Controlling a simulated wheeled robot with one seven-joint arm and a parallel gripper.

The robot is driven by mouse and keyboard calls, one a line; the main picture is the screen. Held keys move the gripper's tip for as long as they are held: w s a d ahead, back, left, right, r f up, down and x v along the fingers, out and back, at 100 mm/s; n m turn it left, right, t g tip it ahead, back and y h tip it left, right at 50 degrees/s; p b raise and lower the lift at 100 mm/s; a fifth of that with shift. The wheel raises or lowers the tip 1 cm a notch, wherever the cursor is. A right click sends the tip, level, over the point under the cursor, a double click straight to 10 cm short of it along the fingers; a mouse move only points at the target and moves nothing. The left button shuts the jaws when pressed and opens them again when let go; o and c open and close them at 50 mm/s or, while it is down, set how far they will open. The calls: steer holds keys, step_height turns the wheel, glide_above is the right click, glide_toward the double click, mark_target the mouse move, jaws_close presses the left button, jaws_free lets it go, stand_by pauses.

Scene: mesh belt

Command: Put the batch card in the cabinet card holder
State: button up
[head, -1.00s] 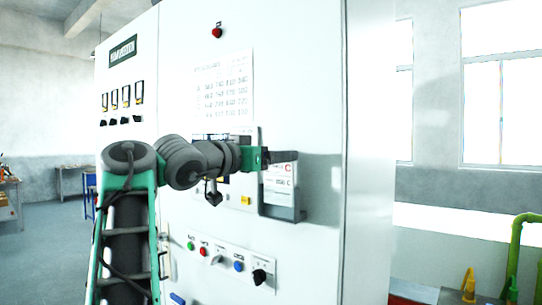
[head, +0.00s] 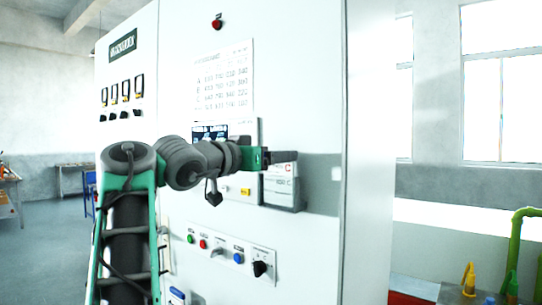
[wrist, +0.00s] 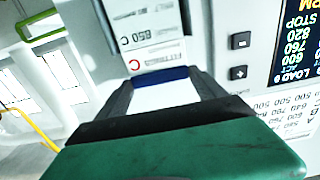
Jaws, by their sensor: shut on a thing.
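The batch card (head: 284,171), white with a red C, is upright against the cabinet front, at the card holder (head: 284,207). "850 C" is printed lower on white. In the wrist view, the card (wrist: 145,64) has a blue strip between my fingertips. My gripper (head: 283,157) is shut on the card's upper edge, from the left in the head view. The holder's lower part shows below my fingers. The fingers hide part of the card's top. I cannot tell whether the card's lower edge is fully inside the holder.
The white cabinet (head: 310,100) fills the middle. A display (head: 210,132) and a yellow label (head: 245,191) are left of the holder. Buttons and a black rotary knob (head: 259,268) are below. A printed chart (head: 225,80) is above. Open floor lies at the left.

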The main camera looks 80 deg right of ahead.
steer(key=shift+f, duration=0.4)
steer(key=o, duration=1.3)
steer(key=shift+r, duration=0.1)
steer(key=shift+o, duration=0.2)
steer(key=b+v, duration=0.1)
steer(key=v, duration=0.6)
steer(key=shift+a, duration=0.4)
steer(key=shift+w, duration=0.15)
